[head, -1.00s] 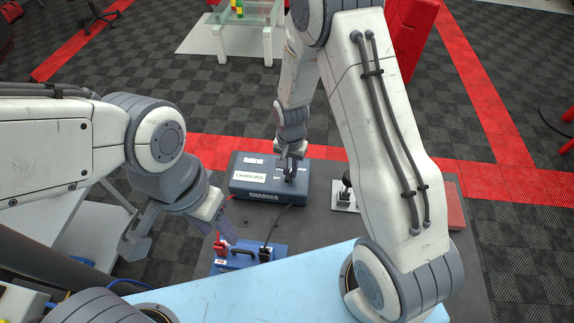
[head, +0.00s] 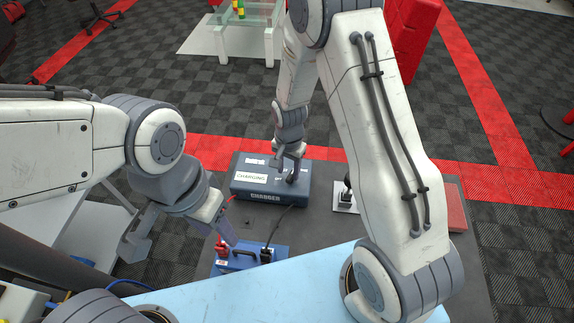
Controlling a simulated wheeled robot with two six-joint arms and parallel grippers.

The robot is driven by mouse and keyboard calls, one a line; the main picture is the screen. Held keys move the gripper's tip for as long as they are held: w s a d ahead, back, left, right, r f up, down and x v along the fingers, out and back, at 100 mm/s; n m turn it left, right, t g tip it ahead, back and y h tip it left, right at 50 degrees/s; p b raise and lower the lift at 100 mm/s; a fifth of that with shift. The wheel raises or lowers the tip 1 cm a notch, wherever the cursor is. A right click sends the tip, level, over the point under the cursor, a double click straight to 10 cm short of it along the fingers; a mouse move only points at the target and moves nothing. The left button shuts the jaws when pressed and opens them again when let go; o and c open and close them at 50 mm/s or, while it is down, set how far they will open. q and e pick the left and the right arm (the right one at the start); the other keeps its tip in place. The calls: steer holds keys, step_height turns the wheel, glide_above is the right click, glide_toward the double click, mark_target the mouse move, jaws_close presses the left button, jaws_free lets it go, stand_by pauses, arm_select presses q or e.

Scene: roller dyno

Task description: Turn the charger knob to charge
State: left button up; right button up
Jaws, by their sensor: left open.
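The charger (head: 268,192) is a dark blue-grey box with "CHARGER" on its front and a white "CHARGING" label on top. Its dark knob (head: 292,177) is on the top, right of the label, partly hidden by my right gripper. My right gripper (head: 287,165) is right at the knob, reaching down from above; its fingers are too small to tell whether they touch it or how wide they are. My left gripper (head: 180,240) is open and empty, left of the blue battery (head: 238,262), which has a red clamp (head: 221,246) and a black clamp (head: 267,254) on it.
A dark switch on a white plate (head: 344,197) stands right of the charger, close to my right arm. A red block (head: 454,208) lies at the table's right. Cables run between charger and battery. Bare dark table (head: 320,230) lies in front of the charger.

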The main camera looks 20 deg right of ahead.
mark_target(291, 173)
steer(key=shift+s+d, duration=0.1)
steer(key=shift+d, duration=0.25)
steer(key=shift+a+r, duration=0.1)
steer(key=shift+r, duration=0.25)
step_height(291, 173, up, 10)
steer(key=b, duration=0.1)
steer(key=shift+d+b, duration=0.2)
steer(key=shift+b, duration=0.15)
steer(key=shift+a, duration=0.1)
